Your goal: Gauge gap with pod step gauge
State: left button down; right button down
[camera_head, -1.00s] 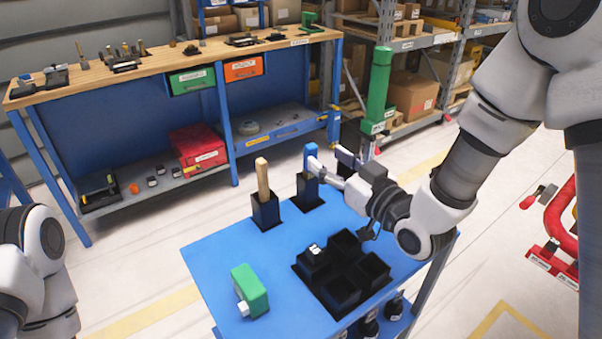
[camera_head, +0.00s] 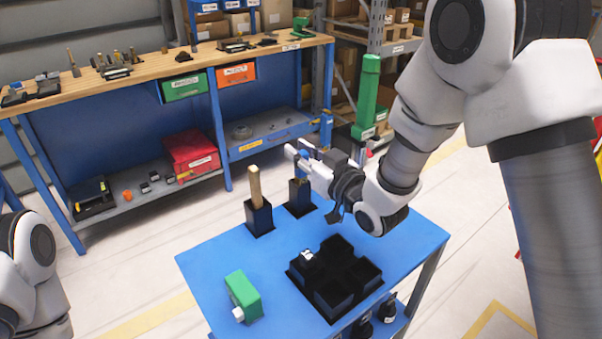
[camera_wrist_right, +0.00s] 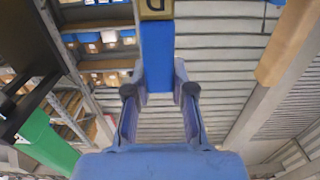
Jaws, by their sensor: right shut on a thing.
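My right gripper (camera_head: 302,154) is shut on the blue handle of a gauge (camera_wrist_right: 157,58), above the rear black holder (camera_head: 300,208) on the blue cart. In the right wrist view the handle stands between the two fingertips (camera_wrist_right: 158,92), with a tan, marked end (camera_wrist_right: 156,8) beyond it. In the head view a brownish part of the gauge (camera_head: 299,188) shows below the fingers, at the holder's mouth; I cannot tell whether its lower end is still inside. The fingers hide most of the handle. Only links of my left arm show; its gripper is out of view.
A tan wooden-looking stick (camera_head: 254,185) stands in a second black holder (camera_head: 259,219) just left. A green block (camera_head: 243,295) with a white knob lies on the blue cart top (camera_head: 205,262). A black compartment tray (camera_head: 331,301) sits front right. A green post (camera_head: 367,97) stands behind.

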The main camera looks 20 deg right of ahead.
notch_tip(320, 180, up, 10)
jog(key=shift+r+p, duration=0.1)
jog(key=shift+p, duration=0.35)
jog(key=shift+f, duration=0.2)
dwell(0.7)
